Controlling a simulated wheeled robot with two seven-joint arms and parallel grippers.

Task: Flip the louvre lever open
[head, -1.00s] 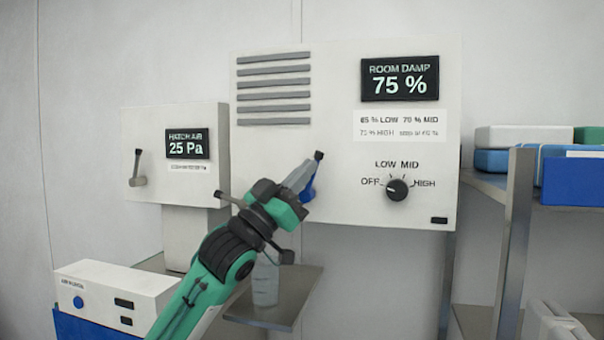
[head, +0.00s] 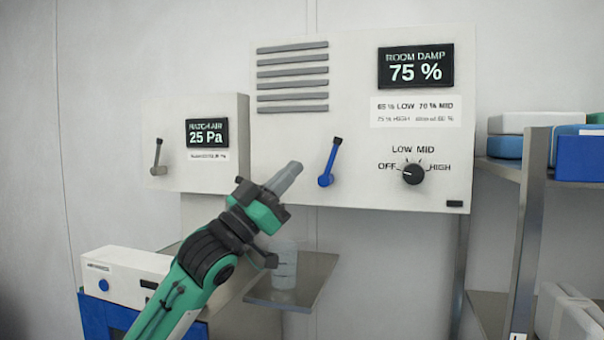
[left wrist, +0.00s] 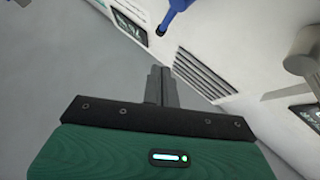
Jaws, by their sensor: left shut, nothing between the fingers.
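The louvre lever (head: 330,163) is blue with a black tip. It stands on the large white wall panel below the grey louvre slats (head: 292,78), pointing up and slightly right. In the left wrist view the blue lever (left wrist: 176,14) is at the top edge, and the slats (left wrist: 207,75) are right of centre. My left gripper (head: 295,167) is shut and empty, left of the lever and apart from it, with its fingers pointing up and right. Its closed fingers show in the left wrist view (left wrist: 160,72). My right gripper is not in view.
A smaller white box (head: 170,120) with a grey lever (head: 158,157) hangs at the left. A dial (head: 413,172) sits right of the louvre lever. A small shelf (head: 312,275) with a clear cup (head: 284,265) is below. A loaded rack (head: 527,220) stands at the right.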

